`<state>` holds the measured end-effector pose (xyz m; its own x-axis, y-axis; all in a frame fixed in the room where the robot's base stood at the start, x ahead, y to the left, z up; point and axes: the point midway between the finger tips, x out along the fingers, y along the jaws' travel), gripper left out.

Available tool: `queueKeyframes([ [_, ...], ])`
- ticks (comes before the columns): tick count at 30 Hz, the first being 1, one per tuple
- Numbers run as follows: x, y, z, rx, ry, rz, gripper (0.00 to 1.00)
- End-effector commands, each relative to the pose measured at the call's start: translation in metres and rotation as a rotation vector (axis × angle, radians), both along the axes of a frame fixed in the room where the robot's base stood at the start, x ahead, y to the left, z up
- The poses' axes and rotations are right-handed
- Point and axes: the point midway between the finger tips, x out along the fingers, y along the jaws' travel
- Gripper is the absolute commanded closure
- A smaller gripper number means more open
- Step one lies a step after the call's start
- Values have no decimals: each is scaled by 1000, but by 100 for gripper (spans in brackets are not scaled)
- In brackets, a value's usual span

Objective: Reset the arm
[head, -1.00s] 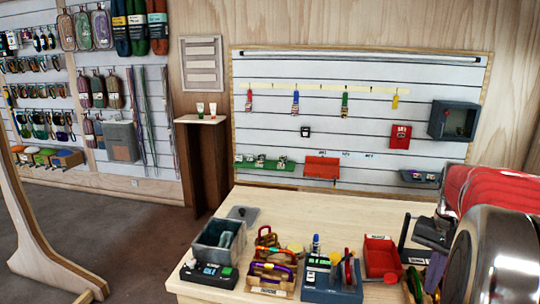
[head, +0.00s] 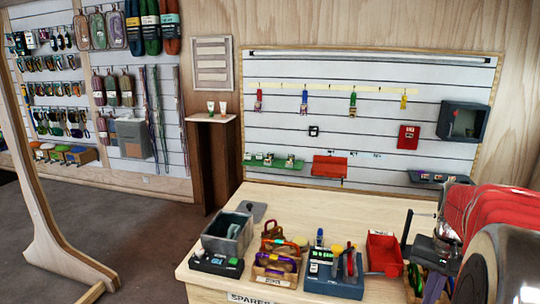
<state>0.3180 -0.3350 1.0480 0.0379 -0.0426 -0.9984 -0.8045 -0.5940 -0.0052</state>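My gripper is not in the head view, and I cannot tell whether it is open or shut. No part of the arm can be made out for certain. The view looks over a pale wooden workbench (head: 300,210) with climbing gear on it, in front of a slatted wall panel (head: 360,110).
On the bench stand a grey bin (head: 228,235), a wooden tray of carabiners (head: 275,266), a blue-grey tool holder (head: 335,275) and a red bin (head: 384,254). A large red and grey rounded object (head: 490,225) fills the right edge. A wooden post (head: 35,190) stands at left.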

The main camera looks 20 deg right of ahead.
Motion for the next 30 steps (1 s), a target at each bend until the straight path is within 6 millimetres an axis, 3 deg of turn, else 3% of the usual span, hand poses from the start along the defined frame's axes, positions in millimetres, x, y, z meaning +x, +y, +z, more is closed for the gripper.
queueKeyframes([
  [8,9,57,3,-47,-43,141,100],
  [16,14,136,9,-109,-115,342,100],
  [30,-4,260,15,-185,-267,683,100],
])
